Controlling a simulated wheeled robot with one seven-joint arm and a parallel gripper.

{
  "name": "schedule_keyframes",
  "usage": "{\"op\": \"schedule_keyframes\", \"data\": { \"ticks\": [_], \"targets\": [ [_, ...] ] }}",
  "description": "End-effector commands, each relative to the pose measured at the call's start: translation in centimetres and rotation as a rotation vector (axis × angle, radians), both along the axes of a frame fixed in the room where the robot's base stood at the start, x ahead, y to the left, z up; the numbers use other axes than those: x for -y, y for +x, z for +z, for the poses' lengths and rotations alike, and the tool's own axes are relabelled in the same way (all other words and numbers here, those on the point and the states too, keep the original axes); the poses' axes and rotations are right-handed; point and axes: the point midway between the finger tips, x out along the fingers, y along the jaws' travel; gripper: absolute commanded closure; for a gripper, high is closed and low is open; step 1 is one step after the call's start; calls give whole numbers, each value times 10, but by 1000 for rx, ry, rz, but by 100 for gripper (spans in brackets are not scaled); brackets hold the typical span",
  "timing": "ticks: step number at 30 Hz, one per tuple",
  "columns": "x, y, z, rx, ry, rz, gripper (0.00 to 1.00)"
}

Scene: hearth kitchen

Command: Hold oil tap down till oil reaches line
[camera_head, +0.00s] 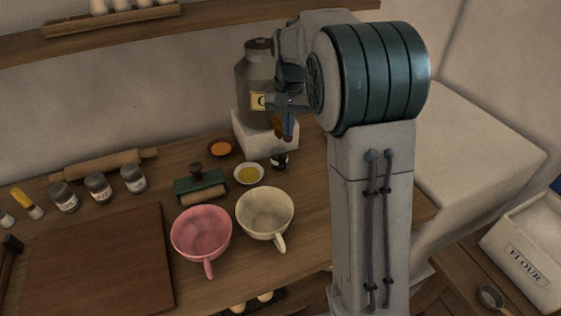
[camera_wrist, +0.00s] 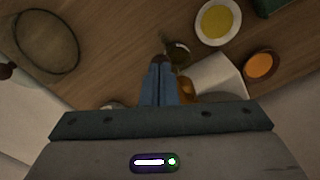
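The grey oil can (camera_head: 257,72) with a yellow label stands on a white block (camera_head: 265,138) at the back of the counter, partly behind my arm. My gripper (camera_head: 288,128) points down in front of the can. In the wrist view its blue fingers (camera_wrist: 160,65) are together, with nothing clearly between them. A brassy part, perhaps the tap (camera_wrist: 186,88), shows just beside the fingers; I cannot tell whether they touch it. A small dark-looking glass vessel (camera_head: 279,161) stands below, also in the wrist view (camera_wrist: 178,52). Its line and oil level cannot be made out.
A dish of yellow liquid (camera_head: 248,174) and an orange bowl (camera_head: 220,148) stand near the block. A shelf (camera_head: 170,25) runs above.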

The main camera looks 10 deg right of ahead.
Motion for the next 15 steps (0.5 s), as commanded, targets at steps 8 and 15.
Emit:
{"op": "schedule_keyframes", "data": {
  "ticks": [8,15],
  "targets": [
    [0,0,13,0,0,0,100],
    [0,0,55,0,0,0,100]
  ]
}}
